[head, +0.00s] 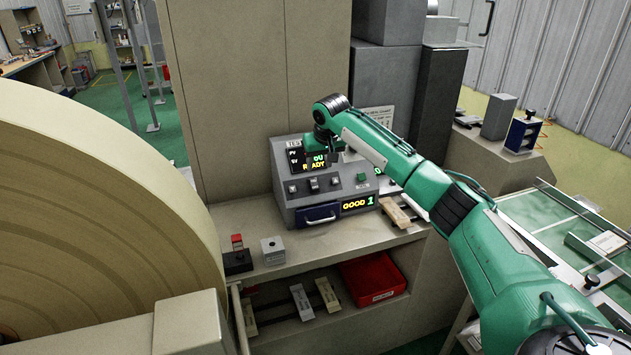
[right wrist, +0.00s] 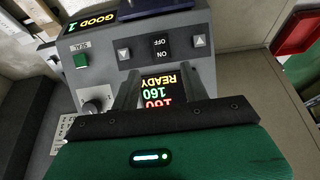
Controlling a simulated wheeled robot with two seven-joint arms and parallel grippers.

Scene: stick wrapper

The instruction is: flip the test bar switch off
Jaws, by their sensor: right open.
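The test bar switch (right wrist: 160,48) is a small black rocker marked ON and OFF, upside down in the right wrist view, between two arrow buttons. It also shows on the sloped front of the grey control box (head: 281,190) in the head view, as a dark rocker (head: 313,185). Which way it is tipped I cannot tell. My right gripper (right wrist: 162,76) is open and empty, its two dark fingers apart over the lit display, pointing toward the switch, with no clear contact. In the head view the green hand (head: 322,143) hides part of the display. My left gripper is out of view.
The display (right wrist: 160,88) reads READY. A green SEAL button (right wrist: 82,61) and a dark knob (right wrist: 94,106) sit beside it. A GOOD panel (head: 358,203) is below. A red bin (head: 373,279) lies on the lower shelf. A large tan roll (head: 90,200) fills the left.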

